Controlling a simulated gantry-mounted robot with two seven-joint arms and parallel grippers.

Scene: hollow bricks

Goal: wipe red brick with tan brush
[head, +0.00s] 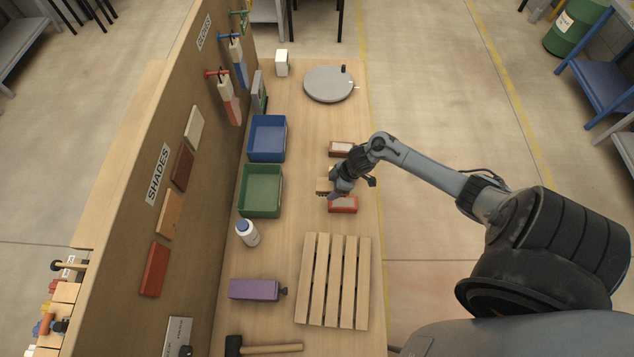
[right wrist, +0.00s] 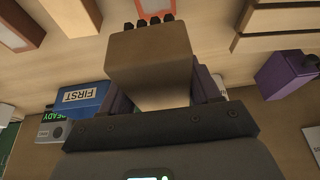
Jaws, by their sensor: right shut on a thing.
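The red brick (head: 343,209) lies on the bench with a pale recess in its top; part of it also shows at the top of the right wrist view (right wrist: 172,8). My right gripper (head: 334,187) is shut on the tan brush (head: 323,185), just beside and above the red brick in the head view. In the right wrist view the brush (right wrist: 150,55) sits between the fingers, its dark bristles pointing toward the red brick. I cannot tell whether the bristles touch it. My left gripper is not in view.
A brown brick (head: 341,145) lies behind my gripper. A wooden pallet (head: 313,280) lies in front. Blue (head: 254,154) and green bins (head: 247,210), a white bottle (head: 248,236) and a purple box (head: 255,290) stand to the left. A grey turntable (head: 328,86) is at the far end.

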